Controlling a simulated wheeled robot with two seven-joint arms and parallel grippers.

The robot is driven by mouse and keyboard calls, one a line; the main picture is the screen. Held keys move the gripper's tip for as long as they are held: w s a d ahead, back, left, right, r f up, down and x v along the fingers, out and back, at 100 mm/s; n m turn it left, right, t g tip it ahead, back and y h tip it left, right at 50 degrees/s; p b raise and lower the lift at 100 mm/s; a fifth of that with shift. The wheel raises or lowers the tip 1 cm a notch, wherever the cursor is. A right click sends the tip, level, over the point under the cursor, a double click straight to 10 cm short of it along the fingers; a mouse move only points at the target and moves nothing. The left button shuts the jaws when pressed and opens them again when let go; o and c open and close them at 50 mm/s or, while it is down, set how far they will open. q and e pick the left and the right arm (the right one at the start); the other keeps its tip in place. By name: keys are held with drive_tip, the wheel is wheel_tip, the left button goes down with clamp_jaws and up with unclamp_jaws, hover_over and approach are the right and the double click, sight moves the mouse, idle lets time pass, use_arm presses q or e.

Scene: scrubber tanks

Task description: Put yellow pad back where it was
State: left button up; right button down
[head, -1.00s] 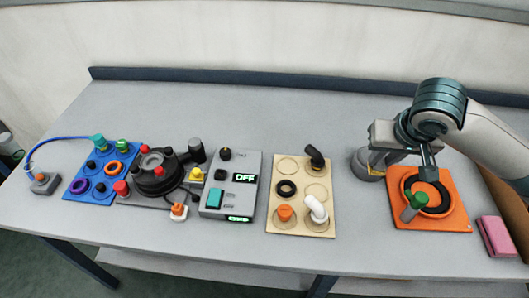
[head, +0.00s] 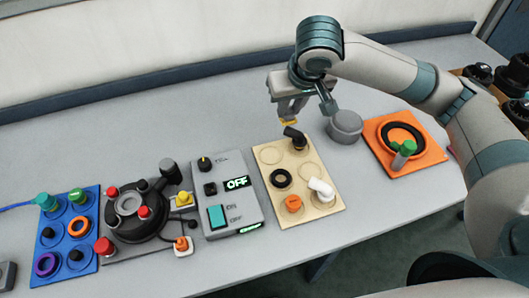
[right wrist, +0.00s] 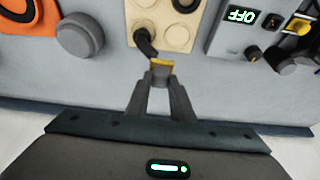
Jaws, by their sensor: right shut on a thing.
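The yellow pad (head: 289,121) is a small, thin piece between the fingertips of my right gripper (head: 288,112). The gripper is shut on it and holds it at the back edge of the beige board (head: 331,216), close behind the black elbow (head: 295,138). The right wrist view shows the pad (right wrist: 161,64) at the tips of the gripper (right wrist: 160,76), beside the black elbow (right wrist: 145,43). I cannot tell whether pad and elbow touch. My left gripper is not in view.
The beige board also holds a black ring, an orange plug and a white elbow. A grey round block (head: 345,126) and the orange board (head: 431,158) stand to its right. The grey OFF box (head: 238,205) stands to its left. The table behind is clear.

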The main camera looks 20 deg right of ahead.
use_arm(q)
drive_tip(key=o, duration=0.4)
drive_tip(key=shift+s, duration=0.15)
use_arm(e)
drive_tip(key=shift+d, duration=0.1)
drive_tip(key=shift+s+d+f+n, duration=0.1)
drive_tip(key=shift+d+f+n, duration=0.25)
drive_tip(key=shift+n, duration=0.25)
use_arm(q)
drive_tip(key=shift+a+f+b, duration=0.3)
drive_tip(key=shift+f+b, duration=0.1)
drive_tip(key=shift+b, duration=0.05)
use_arm(e)
drive_tip(key=s+d+f+n+g+y, duration=0.2)
drive_tip(key=d+n+y, duration=0.2)
drive_tip(key=d+n, duration=0.3)
drive_tip(key=shift+f+n+g, duration=0.4)
drive_tip(key=shift+n, duration=2.5)
